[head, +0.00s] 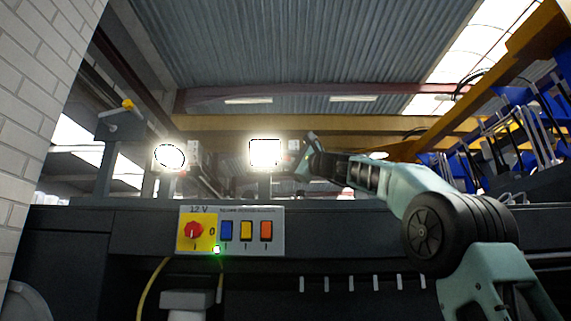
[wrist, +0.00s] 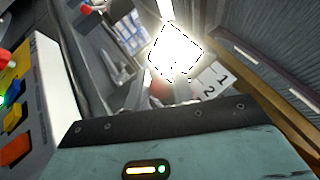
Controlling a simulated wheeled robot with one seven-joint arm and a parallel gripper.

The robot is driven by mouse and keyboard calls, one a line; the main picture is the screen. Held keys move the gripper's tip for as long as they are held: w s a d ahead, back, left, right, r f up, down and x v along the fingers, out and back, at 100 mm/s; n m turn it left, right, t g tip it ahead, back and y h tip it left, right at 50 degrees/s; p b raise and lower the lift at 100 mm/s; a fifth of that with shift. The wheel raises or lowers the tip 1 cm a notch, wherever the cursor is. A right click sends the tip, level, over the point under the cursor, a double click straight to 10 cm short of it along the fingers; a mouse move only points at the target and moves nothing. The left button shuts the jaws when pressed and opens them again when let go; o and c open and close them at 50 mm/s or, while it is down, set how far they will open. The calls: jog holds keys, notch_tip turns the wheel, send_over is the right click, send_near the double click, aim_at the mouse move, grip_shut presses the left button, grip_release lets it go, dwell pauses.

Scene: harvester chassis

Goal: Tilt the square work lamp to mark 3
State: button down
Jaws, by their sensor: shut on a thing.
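The square work lamp (head: 265,152) is lit and glares white, standing on a post on the dark chassis in the head view. It also shows as a bright tilted square in the wrist view (wrist: 175,50). The glare and my arm hide the exact grip. In the wrist view, my teal gripper body fills the bottom, and the fingertips are not clear.
A round lit lamp (head: 169,157) stands to the left of the square one. Below is a 12 V switch panel (head: 258,245) with a red knob (head: 194,230) and coloured switches. A yellow-capped post (head: 120,117) stands far left. Blue racks (head: 515,110) are at the right.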

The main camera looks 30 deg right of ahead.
jog(key=shift+w+d+f, duration=0.35)
jog(key=shift+w+f, duration=0.05)
jog(key=shift+f, duration=0.2)
jog(key=c, duration=1.2)
grip_release()
jog(key=shift+d, duration=0.1)
jog(key=shift+c, duration=0.2)
jog(key=shift+r, duration=0.1)
jog(key=b+v, duration=0.9)
jog(key=v, duration=0.8)
jog(key=shift+s+b, duration=0.25)
jog(key=shift+b, duration=0.05)
jog(key=shift+c, duration=0.3)
